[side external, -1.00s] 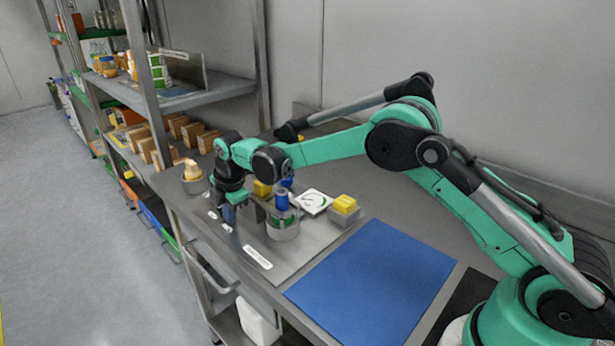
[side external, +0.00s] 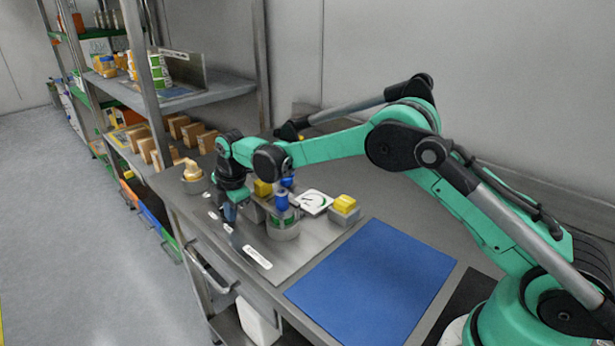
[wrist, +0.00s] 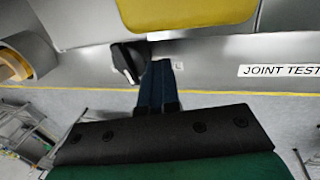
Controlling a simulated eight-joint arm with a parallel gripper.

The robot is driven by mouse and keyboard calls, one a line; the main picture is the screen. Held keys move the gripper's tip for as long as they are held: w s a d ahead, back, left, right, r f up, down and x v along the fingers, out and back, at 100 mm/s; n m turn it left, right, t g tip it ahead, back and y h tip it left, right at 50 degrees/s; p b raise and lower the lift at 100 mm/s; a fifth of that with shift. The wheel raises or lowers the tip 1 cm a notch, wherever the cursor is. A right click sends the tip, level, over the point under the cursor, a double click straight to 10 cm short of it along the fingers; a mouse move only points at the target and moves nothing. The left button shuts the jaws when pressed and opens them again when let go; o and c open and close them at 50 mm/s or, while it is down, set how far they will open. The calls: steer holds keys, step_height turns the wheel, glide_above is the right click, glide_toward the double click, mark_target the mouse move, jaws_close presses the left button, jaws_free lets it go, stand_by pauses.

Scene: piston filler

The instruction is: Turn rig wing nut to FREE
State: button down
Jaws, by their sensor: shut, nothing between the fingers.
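A dark knob with a pale edge (wrist: 128,62) shows in the wrist view, just left of my fingers. It may be the rig wing nut, but I cannot tell for sure, nor whether the fingers touch it. My gripper (wrist: 158,80) has its blue fingers together with nothing between them. In the side view my gripper (side external: 231,213) points down low over the left part of the metal plate (side external: 293,261). The knob is not clear there, behind or beside the gripper. I cannot read a FREE mark.
A tan knob on a grey base (side external: 191,174) stands left of my gripper. A blue-topped cylinder (side external: 282,215), a white dial (side external: 314,202) and a yellow-topped block (side external: 344,208) stand right. A JOINT TEST label (wrist: 280,70) lies near the front edge. The blue mat (side external: 372,275) is clear.

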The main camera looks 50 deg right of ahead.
steer(key=shift+d, duration=0.95)
steer(key=shift+s+d, duration=0.1)
steer(key=shift+s, duration=0.2)
steer(key=w+v, duration=0.1)
steer(key=v, duration=0.5)
steer(key=shift+w, duration=0.2)
steer(key=shift+r, duration=0.15)
